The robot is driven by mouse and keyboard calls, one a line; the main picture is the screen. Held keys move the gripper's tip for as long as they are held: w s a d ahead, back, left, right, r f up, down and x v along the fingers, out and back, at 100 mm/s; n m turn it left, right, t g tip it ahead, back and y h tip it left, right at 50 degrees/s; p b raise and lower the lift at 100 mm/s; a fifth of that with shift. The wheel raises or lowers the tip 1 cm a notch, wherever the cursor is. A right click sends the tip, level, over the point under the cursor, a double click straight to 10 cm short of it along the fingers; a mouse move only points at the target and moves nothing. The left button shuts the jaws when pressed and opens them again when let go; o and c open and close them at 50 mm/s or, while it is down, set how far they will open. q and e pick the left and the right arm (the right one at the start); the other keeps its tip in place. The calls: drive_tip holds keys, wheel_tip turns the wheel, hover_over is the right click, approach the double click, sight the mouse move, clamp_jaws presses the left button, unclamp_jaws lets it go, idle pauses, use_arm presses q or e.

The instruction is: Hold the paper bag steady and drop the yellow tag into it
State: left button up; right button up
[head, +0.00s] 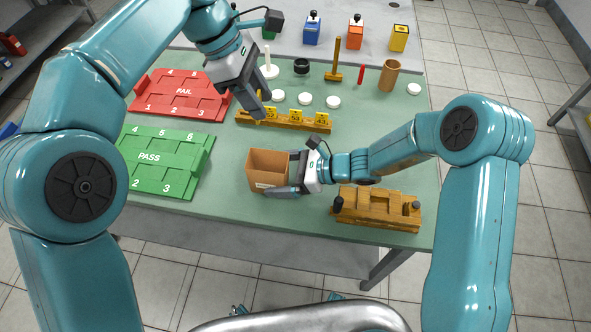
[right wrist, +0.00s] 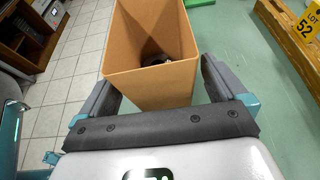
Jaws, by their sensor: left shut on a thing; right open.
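The brown paper bag (head: 268,180) stands open-topped and upright near the table's front edge. It also shows in the right wrist view (right wrist: 155,85), with something dark at its bottom. My right gripper (head: 284,174) is open, with one finger on either side of the bag; I cannot tell whether they touch it. Yellow tags (head: 296,115) stand in a row on a wooden rail (head: 285,124) behind the bag. My left gripper (head: 262,108) is shut at the rail's left end on a yellow tag, mostly hidden by the fingers.
A red FAIL tray (head: 180,112) and a green PASS tray (head: 190,150) lie at left. A wooden fixture (head: 378,212) sits right of the bag. White discs (head: 333,102), a brown cup (head: 389,74) and a wooden hammer-like tool (head: 336,60) stand behind the rail.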

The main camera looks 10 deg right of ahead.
drive_tip(key=shift+w+a+f, duration=0.15)
drive_tip(key=shift+a+f, duration=0.1)
drive_tip(key=shift+a, duration=0.4)
drive_tip(key=shift+w+a+f, duration=0.1)
drive_tip(key=shift+w+a, duration=0.05)
drive_tip(key=c, duration=0.8)
drive_tip(key=shift+c, duration=1.1)
use_arm(q)
drive_tip(key=shift+w+d, duration=0.1)
drive_tip(key=shift+w, duration=0.05)
wheel_tip(320, 180, down, 5)
hover_over(257, 152)
drive_tip(key=s, duration=0.4)
drive_tip(key=shift+f, duration=5.5)
drive_tip(key=shift+w+d, duration=0.1)
drive_tip(key=shift+w, duration=0.05)
